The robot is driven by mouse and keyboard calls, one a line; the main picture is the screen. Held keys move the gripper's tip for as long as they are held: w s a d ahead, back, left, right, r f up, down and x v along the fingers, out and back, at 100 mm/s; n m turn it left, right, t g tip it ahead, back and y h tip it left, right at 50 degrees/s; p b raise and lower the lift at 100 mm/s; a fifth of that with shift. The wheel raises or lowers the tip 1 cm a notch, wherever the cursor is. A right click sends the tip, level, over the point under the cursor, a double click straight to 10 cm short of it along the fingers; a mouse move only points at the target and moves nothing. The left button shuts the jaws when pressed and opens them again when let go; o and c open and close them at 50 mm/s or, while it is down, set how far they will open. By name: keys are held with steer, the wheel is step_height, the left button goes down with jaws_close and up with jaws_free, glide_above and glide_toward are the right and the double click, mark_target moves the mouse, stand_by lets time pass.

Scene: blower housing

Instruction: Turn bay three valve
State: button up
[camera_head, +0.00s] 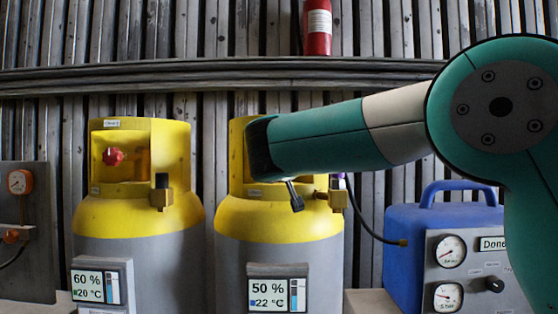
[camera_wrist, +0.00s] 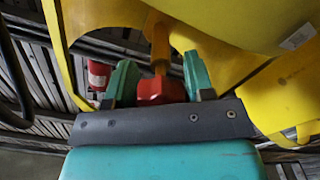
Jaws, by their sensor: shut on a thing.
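A yellow and grey cylinder (camera_head: 278,228) stands in the middle of the head view, its display reading 50 % and 22 °C. My arm reaches from the right into its yellow collar and hides its valve there. In the wrist view, a red valve knob (camera_wrist: 160,92) on a brass-coloured stem (camera_wrist: 160,55) sits between the green fingers of my gripper (camera_wrist: 158,76), which is shut on it. The fingertips are hidden in the head view. I cannot read a bay number on the cylinder.
A second cylinder (camera_head: 135,230) with a red knob (camera_head: 113,156) stands to the left, its display reading 60 % and 20 °C. A blue machine (camera_head: 405,250) with gauges and a hose stands right. A red fire extinguisher (camera_head: 318,28) is on the back wall.

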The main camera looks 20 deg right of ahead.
steer(key=o, duration=0.9)
steer(key=b+v, duration=0.3)
steer(key=v, duration=1.4)
steer(key=shift+s, duration=0.2)
